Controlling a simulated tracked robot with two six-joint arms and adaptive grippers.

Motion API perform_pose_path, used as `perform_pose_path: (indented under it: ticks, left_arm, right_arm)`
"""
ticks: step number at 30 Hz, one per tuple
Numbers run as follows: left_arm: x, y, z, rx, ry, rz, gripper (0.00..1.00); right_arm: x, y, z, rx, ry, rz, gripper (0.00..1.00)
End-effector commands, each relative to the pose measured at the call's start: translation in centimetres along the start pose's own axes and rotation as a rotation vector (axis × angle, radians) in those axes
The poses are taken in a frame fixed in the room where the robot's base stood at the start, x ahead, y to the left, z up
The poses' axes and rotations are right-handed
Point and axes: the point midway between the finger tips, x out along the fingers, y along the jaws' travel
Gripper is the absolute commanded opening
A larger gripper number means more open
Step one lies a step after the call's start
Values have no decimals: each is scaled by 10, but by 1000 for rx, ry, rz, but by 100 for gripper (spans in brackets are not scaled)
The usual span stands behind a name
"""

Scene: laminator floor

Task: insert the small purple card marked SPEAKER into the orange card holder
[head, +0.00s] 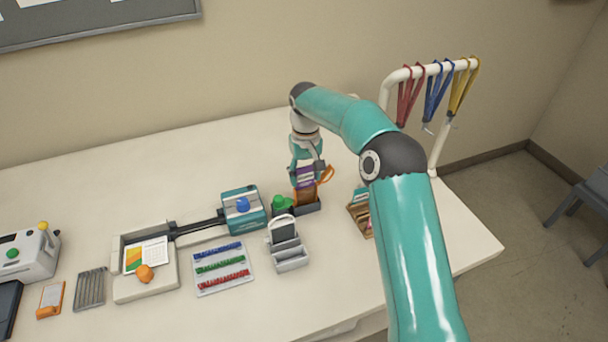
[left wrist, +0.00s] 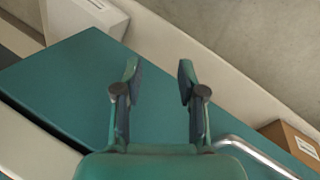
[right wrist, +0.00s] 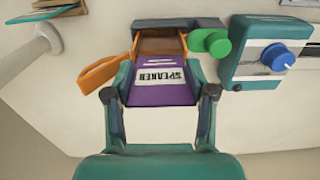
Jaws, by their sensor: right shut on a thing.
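The small purple card (right wrist: 160,90) is in the right wrist view, its white label reading SPEAKER upside down. My right gripper (right wrist: 161,78) is shut on the card's sides. The card's far end meets the mouth of the orange card holder (right wrist: 158,45); I cannot tell how far inside it is. In the head view, the purple card (head: 304,174) is above the orange holder (head: 304,195), under my right gripper (head: 305,168). The holder stands in a dark grey base (right wrist: 150,24). My left gripper (left wrist: 158,85) is open and empty in the left wrist view.
An orange loop (right wrist: 103,73) sticks out beside the holder. A green knob (right wrist: 212,41) and a teal device with a blue knob (right wrist: 277,57) are close by. A grey stand (head: 288,245) and a wooden tray (head: 359,217) flank the holder. Lanyards hang on a rack (head: 437,90).

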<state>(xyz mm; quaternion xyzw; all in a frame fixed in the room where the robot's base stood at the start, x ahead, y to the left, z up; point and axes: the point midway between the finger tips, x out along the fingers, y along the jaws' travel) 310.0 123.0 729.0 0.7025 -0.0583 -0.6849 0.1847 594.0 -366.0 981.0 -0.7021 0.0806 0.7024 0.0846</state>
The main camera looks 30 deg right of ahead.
Motion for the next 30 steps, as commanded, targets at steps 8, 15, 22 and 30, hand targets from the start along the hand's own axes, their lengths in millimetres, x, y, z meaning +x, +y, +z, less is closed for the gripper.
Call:
perform_pose_path:
  ticks: [8,15,22,30]
  left_arm:
    - [11,-4,0,0,0,0,40]
    - [15,-6,0,0,0,0,40]
    - [16,-6,0,0,0,0,40]
    - [17,-6,0,0,0,0,40]
  right_arm:
    - [16,1,0,1,-1,0,40]
    - [25,1,0,2,-1,0,40]
    - [29,2,1,2,-5,0,40]
    - [32,2,2,2,-10,1,40]
